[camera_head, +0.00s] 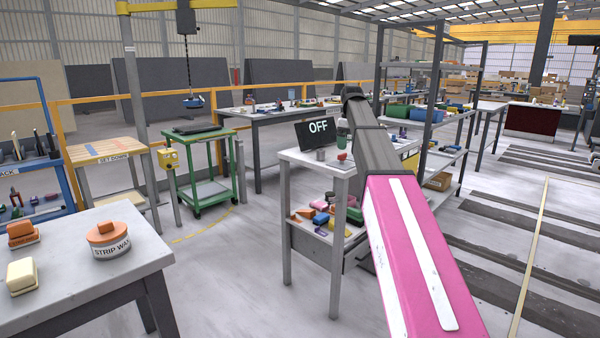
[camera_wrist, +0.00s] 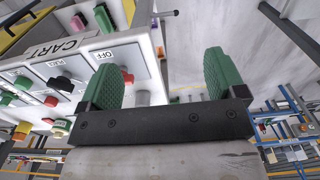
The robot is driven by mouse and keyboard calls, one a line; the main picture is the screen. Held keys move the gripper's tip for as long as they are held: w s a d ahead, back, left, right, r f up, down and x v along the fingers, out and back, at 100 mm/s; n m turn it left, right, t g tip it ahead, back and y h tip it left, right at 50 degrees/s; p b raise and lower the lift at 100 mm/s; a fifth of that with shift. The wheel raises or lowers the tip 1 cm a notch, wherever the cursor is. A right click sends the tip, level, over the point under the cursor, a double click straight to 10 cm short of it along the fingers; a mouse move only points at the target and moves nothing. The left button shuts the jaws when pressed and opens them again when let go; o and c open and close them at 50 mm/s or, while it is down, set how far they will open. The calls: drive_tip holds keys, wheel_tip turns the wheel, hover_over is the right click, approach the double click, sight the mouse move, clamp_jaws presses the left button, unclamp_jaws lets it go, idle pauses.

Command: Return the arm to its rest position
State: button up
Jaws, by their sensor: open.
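My pink and grey arm (camera_head: 412,250) reaches forward over a white stand (camera_head: 300,157). My gripper shows in the wrist view (camera_wrist: 163,72) with its two green fingers wide apart and nothing held between them. In the head view only a green bit of the gripper (camera_head: 343,127) shows at the end of the arm; the arm hides most of it. A red button (camera_head: 342,156) on the stand lies just below the gripper. A black sign reading OFF (camera_head: 318,131) stands behind it.
The wrist view shows a panel (camera_wrist: 62,62) with labels and several coloured knobs on the left. A grey table (camera_head: 130,245) with a tub of strip wax (camera_head: 108,238) is near left. A green cart (camera_head: 205,135) stands behind. Right of the arm is open floor (camera_head: 540,215).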

drive_tip(key=s+f+m, duration=0.2)
drive_tip(key=s+f, duration=0.5)
drive_tip(key=f, duration=0.5)
drive_tip(key=s+f+m, duration=0.2)
drive_tip(key=s+f, duration=0.4)
drive_tip(key=f, duration=0.6)
drive_tip(key=s+f+m, duration=0.2)
drive_tip(key=s+f, duration=0.5)
drive_tip(key=f, duration=0.5)
drive_tip(key=s+f+m, duration=0.3)
drive_tip(key=s+f, duration=0.6)
drive_tip(key=s, duration=0.2)
drive_tip(key=shift+s+f, duration=0.3)
drive_tip(key=shift+s, duration=0.1)
